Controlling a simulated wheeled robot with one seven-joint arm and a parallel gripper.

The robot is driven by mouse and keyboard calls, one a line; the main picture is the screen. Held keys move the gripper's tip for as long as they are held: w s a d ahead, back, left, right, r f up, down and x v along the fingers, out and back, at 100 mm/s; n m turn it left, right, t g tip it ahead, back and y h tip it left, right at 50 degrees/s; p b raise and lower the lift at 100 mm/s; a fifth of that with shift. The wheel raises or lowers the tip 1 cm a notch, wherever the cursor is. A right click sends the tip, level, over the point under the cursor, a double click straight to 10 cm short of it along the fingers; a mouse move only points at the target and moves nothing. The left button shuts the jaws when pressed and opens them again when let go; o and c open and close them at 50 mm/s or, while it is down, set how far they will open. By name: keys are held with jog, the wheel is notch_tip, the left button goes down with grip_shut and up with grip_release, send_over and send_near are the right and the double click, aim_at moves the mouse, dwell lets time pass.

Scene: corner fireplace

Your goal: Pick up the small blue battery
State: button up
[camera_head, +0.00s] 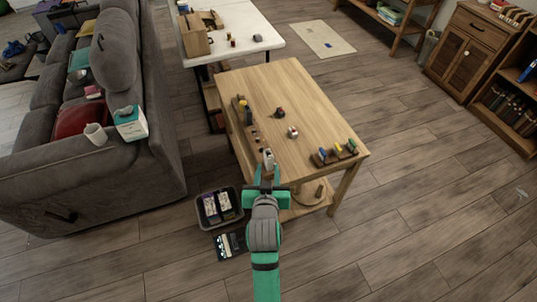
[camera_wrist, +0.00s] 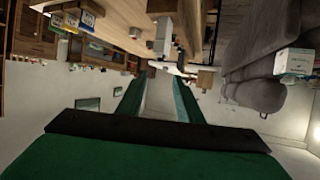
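I cannot pick out the small blue battery with certainty. A small blue item (camera_head: 257,38) lies on the white table (camera_head: 225,22) at the back in the head view, too small to identify. Other blue bits show on the small rack (camera_head: 337,154) at the wooden table's near right corner. My gripper (camera_head: 266,176) is at the near edge of the wooden table (camera_head: 300,95), close to a pale upright item (camera_head: 268,159). In the wrist view my gripper (camera_wrist: 157,95) has its two green fingers spread, with nothing between them.
Several small items stand along the wooden table's left side; its middle right is mostly bare. A bin (camera_head: 219,207) stands on the floor left of my gripper. A grey sofa (camera_head: 95,110) is to the left. Open floor (camera_head: 430,200) lies to the right.

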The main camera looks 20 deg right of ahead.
aim_at(269, 151)
jog(key=x, duration=1)
jog(key=shift+w, duration=0.3)
grip_shut()
